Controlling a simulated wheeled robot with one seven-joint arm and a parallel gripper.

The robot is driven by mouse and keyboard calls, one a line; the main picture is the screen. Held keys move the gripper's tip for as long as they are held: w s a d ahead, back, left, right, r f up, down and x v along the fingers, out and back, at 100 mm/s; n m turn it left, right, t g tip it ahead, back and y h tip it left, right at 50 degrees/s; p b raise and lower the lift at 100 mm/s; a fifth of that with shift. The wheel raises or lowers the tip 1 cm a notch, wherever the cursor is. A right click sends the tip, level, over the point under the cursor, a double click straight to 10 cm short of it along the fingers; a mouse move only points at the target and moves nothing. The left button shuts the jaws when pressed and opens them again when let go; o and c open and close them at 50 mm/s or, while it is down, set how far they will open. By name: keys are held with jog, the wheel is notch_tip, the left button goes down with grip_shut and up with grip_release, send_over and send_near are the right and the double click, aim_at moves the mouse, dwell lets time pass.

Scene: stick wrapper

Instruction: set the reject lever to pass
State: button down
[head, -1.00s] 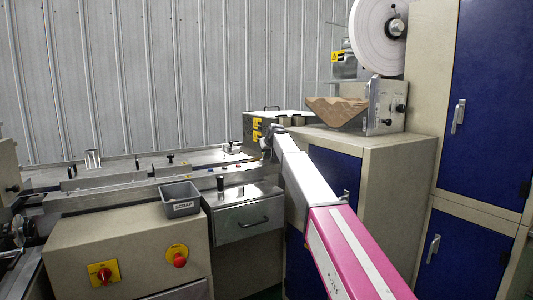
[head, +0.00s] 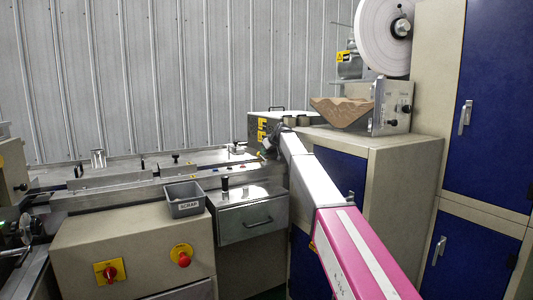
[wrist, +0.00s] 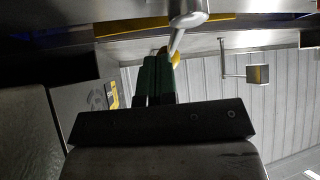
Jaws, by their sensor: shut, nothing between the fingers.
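In the wrist view, my gripper (wrist: 158,62) shows two dark green fingers close together, shut and empty. A pale grey rod with a rounded hub (wrist: 188,18) comes down close beside the fingertips, with a yellow bit behind them. It looks like a lever, but I cannot tell for sure that it is the reject lever or which setting it is at. Whether the fingers touch it is unclear. In the head view, my gripper is small and unclear at the far end of my arm, beside the machine box with yellow labels (head: 262,128).
A grey scrap bin (head: 184,200) stands on the front cabinet, above red knobs (head: 184,259). A short black-knobbed post (head: 225,184) stands on the metal bench. A small box on a bracket (wrist: 258,75) shows in the wrist view.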

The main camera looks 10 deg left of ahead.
jog(key=shift+w+a+n+g, duration=0.1)
jog(key=shift+n+g, duration=0.2)
jog(key=shift+n, duration=0.1)
jog(key=shift+s+a+y, duration=0.3)
jog(key=shift+s+a, duration=0.35)
jog(key=shift+a, duration=0.2)
jog(key=shift+s+d, duration=0.1)
jog(key=shift+d, duration=0.05)
jog(key=shift+s+d, duration=0.35)
jog(key=shift+d, duration=0.2)
jog(key=shift+r, duration=0.1)
jog(key=v, duration=0.7)
jog(key=shift+s+d+r, duration=0.1)
